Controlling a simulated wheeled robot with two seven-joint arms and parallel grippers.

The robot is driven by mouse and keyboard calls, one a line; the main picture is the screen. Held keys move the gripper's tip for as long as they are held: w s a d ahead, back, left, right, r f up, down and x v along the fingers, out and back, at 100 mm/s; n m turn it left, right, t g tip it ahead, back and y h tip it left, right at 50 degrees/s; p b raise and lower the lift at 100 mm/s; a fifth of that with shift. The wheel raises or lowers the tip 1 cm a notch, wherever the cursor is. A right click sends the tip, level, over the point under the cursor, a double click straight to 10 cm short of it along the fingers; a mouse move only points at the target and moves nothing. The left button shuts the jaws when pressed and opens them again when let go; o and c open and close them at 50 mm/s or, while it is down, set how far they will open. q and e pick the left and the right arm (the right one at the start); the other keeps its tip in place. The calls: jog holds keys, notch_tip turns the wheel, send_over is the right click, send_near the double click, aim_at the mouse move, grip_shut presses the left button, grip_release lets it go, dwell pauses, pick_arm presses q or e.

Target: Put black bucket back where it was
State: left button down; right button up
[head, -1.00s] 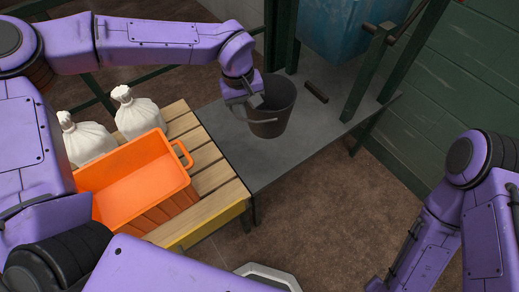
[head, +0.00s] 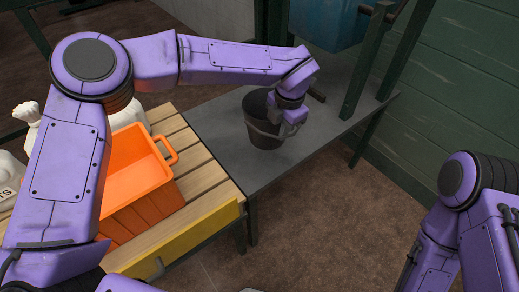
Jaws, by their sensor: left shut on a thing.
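The black bucket (head: 261,135) is upright at the grey metal table (head: 222,150), in the head view's upper middle. I cannot tell if its base touches the tabletop. My left gripper (head: 288,117) reaches over from the left and is shut at the bucket's right side, by its rim and handle. The gripper hides part of the rim. My right arm shows at the right edge, but its gripper is out of view.
A blue bulk bag (head: 330,22) hangs in a green frame (head: 369,62) behind the table. A green wall (head: 460,90) stands at right.

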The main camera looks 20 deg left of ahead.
aim_at(261, 141)
pick_arm(q)
jog(key=a+f, duration=0.2)
jog(key=f, duration=0.1)
jog(key=a+f, duration=0.3)
jog(key=shift+a+f, duration=0.1)
jog(key=shift+a, duration=0.15)
jog(key=shift+f, duration=1.45)
jog(key=shift+f, duration=0.1)
jog(key=c, duration=1.2)
grip_release()
jog(key=shift+b, duration=0.3)
jog(key=shift+c, duration=0.2)
jog(key=r, duration=0.8)
jog(key=s+d+r+p, duration=0.1)
jog(key=r, duration=0.3)
jog(key=shift+d+r, duration=0.1)
